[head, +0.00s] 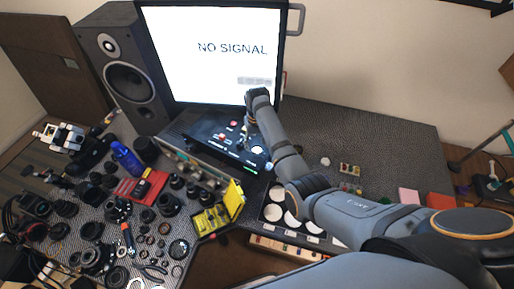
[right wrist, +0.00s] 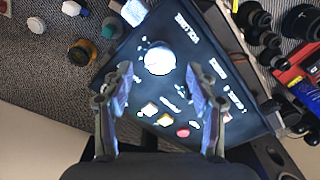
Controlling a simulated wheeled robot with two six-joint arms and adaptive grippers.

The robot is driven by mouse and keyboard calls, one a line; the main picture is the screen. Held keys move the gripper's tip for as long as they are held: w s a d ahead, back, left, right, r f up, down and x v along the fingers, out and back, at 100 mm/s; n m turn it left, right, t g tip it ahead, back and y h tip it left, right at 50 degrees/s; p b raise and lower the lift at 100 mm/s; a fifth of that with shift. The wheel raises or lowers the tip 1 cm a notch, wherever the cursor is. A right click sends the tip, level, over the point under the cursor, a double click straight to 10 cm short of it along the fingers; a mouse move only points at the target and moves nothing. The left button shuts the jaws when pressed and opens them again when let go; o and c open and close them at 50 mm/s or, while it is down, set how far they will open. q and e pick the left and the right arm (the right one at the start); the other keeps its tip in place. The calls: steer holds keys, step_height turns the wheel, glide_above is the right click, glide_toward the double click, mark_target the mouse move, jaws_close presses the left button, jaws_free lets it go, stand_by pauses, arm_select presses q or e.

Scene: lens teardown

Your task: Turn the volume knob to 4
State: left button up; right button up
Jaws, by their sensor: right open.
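The volume knob (right wrist: 160,58) is a round, pale silver disc on a black control panel (right wrist: 215,110), beside printed lettering in the right wrist view. In the head view the panel (head: 205,128) lies below the monitor, and the knob is largely hidden or too small to read there. My right gripper (right wrist: 158,78) is open, its two fingers apart on either side of the knob area, with nothing held. I cannot tell whether a finger touches the knob. In the head view the right gripper (head: 247,128) points down over the panel's right part. My left gripper is not in view.
A monitor (head: 215,55) reading "NO SIGNAL" and a speaker (head: 127,75) stand behind. Small coloured buttons (right wrist: 182,132) sit on the panel near the fingers. Lens parts and tools crowd the left. A yellow box (head: 234,199) and tray of white discs (head: 262,214) are in front.

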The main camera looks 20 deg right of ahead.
mark_target(257, 150)
step_height(257, 150, up, 9)
steer(key=shift+f, duration=0.15)
stand_by(0.4)
